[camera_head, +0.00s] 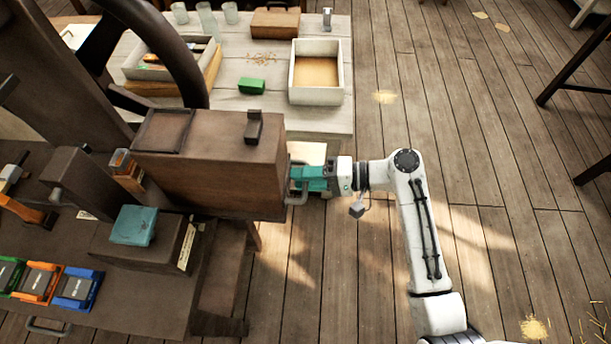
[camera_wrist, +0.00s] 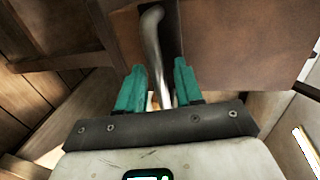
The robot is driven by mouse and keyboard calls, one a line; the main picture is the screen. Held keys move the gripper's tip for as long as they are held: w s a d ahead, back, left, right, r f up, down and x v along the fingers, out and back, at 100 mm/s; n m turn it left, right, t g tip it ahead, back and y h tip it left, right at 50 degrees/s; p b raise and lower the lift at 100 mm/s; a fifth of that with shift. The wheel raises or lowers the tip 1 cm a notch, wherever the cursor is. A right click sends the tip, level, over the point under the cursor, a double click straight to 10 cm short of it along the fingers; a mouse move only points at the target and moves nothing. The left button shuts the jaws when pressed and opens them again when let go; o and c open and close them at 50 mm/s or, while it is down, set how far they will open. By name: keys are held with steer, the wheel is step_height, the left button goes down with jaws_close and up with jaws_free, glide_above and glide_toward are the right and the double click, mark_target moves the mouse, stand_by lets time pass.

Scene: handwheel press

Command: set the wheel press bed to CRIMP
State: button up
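The press has a large dark handwheel (camera_head: 165,40) at the upper left, partly cut off by the frame. A big brown box-shaped body (camera_head: 215,165) stands beside it, with a metal bar handle (camera_head: 290,192) on its right end. My gripper (camera_head: 303,176) is at that handle. In the wrist view the two teal fingers (camera_wrist: 159,88) stand apart on either side of the bar handle (camera_wrist: 154,45), with gaps visible. A lower block with a teal pad (camera_head: 135,226) and a pale label strip (camera_head: 188,246) sits in front. No CRIMP marking is readable.
Blue (camera_head: 77,288), orange (camera_head: 38,283) and green blocks lie on the bench at lower left. A pale table behind holds a white tray (camera_head: 317,98), a green block (camera_head: 251,86) and glasses. The wooden floor on the right (camera_head: 500,200) is mostly clear.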

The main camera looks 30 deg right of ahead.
steer(key=shift+c, duration=0.4)
jaws_close()
